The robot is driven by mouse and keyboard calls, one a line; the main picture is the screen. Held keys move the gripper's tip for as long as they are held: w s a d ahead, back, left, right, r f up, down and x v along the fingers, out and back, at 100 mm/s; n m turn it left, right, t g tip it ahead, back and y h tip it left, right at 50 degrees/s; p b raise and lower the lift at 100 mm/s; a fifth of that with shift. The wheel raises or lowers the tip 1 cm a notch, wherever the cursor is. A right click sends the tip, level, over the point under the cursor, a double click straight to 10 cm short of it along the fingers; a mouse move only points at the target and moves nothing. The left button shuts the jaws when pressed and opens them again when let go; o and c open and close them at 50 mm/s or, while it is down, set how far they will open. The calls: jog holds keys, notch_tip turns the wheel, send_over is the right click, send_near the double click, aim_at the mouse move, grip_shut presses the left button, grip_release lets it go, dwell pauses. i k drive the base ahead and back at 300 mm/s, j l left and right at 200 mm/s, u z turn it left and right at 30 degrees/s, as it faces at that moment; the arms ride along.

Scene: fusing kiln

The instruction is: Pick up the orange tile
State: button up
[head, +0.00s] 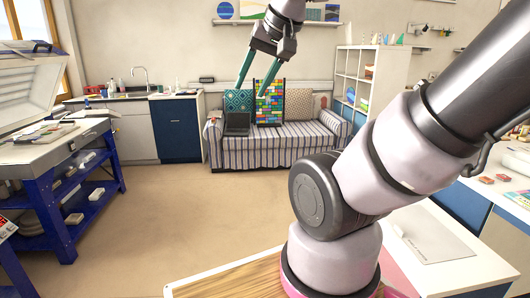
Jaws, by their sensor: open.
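My gripper (250,92) hangs in the upper middle of the head view, its two green fingers spread apart and pointing down. Nothing shows between them. Behind it in the picture is a striped sofa (272,150) with a multicoloured panel (270,100) on it. I cannot make out for certain which thing is the orange tile. A small orange-red patch (217,118) shows on the sofa's left arm, too small to identify. Small reddish pieces (487,180) lie on the right-hand counter, apart from my gripper.
An open kiln (25,85) and a blue-framed bench (62,205) stand at left. A wooden-topped table (215,288) is close in front. A sink counter (130,97) and white shelves (365,75) line the back. The floor (180,200) between is clear.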

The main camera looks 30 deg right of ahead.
aim_at(487, 181)
jog(key=i+j, duration=0.1)
jog(key=i, duration=0.5)
jog(key=i+j, duration=0.1)
jog(key=i, duration=0.55)
jog(key=i+z, duration=0.7)
jog(key=z, duration=0.15)
jog(key=i+j+z, duration=0.1)
jog(key=i+z, duration=0.3)
jog(key=i+l+z, duration=0.1)
jog(key=z, duration=0.4)
jog(key=i+z, duration=0.2)
jog(key=z, duration=0.25)
jog(key=i+z, duration=0.15)
jog(key=z, duration=0.35)
jog(key=i+z, duration=0.15)
jog(key=z, duration=0.3)
jog(key=i+j+z, duration=0.1)
jog(key=z, duration=0.4)
